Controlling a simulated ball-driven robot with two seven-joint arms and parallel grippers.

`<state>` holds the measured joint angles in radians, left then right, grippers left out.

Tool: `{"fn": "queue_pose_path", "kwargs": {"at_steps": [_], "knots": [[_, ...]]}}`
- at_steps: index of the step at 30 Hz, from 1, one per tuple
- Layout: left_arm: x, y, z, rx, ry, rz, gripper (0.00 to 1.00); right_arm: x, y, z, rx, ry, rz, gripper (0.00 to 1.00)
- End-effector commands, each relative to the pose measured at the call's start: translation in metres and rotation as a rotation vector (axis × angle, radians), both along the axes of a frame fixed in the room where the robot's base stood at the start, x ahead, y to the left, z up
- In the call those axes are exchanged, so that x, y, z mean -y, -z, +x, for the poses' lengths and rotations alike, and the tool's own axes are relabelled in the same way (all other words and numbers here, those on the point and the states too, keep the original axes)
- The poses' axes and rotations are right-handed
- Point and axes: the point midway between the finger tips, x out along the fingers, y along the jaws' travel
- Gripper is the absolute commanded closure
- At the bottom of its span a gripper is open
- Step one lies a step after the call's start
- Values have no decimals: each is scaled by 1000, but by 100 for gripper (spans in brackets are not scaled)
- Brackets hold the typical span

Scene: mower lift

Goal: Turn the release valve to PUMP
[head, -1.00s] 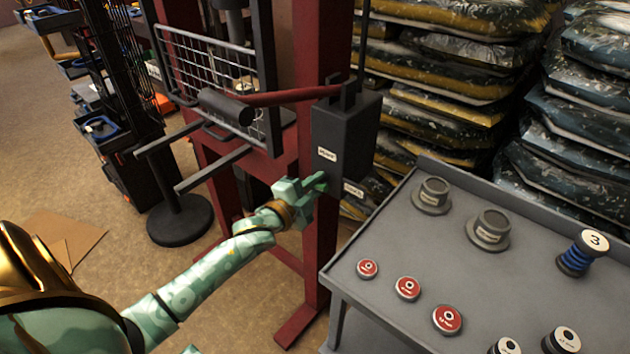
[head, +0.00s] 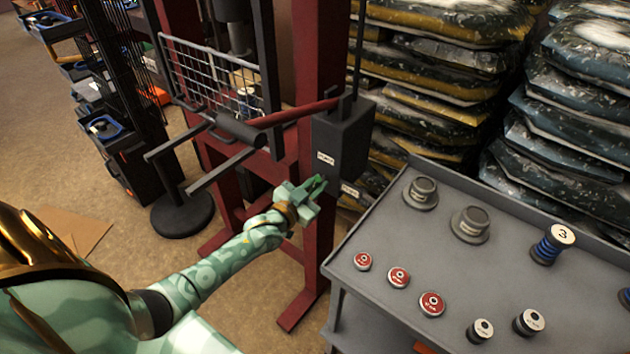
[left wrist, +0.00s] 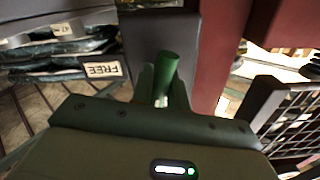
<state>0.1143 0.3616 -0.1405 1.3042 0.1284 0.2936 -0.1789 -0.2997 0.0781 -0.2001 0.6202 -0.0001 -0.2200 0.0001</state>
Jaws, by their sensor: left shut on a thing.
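The dark grey pump block (head: 340,135) is fixed to the red press frame. It carries a white label that appears to read PUMP (head: 325,158) on its front and a second small label (head: 350,189) lower right. In the left wrist view a FREE label (left wrist: 102,70) shows upside down. The release valve's green handle (left wrist: 168,68) stands between the fingers of my left gripper (left wrist: 160,92), which is shut on it. In the head view this left gripper (head: 314,190) is at the block's lower front, hiding most of the valve. My right gripper is not in view.
A grey cart (head: 390,235) with weights and red-topped discs stands close on the right. A red pump lever (head: 298,112) with a dark grip extends left above my gripper. Stacked bags (head: 440,70) fill the back. Floor is open at left.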

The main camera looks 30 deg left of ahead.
Motion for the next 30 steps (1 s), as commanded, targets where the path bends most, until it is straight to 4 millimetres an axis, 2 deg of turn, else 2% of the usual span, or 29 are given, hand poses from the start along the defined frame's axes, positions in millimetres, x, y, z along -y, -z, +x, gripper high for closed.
{"fn": "queue_pose_path", "kwargs": {"at_steps": [6, 15, 30], "knots": [[0, 1, -1, -21, 0, -189, 100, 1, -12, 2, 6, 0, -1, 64], [0, 2, -1, -37, -1, -383, 100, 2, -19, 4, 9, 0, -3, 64], [0, 2, -1, -43, 0, -488, 100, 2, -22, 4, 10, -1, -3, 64]]}}
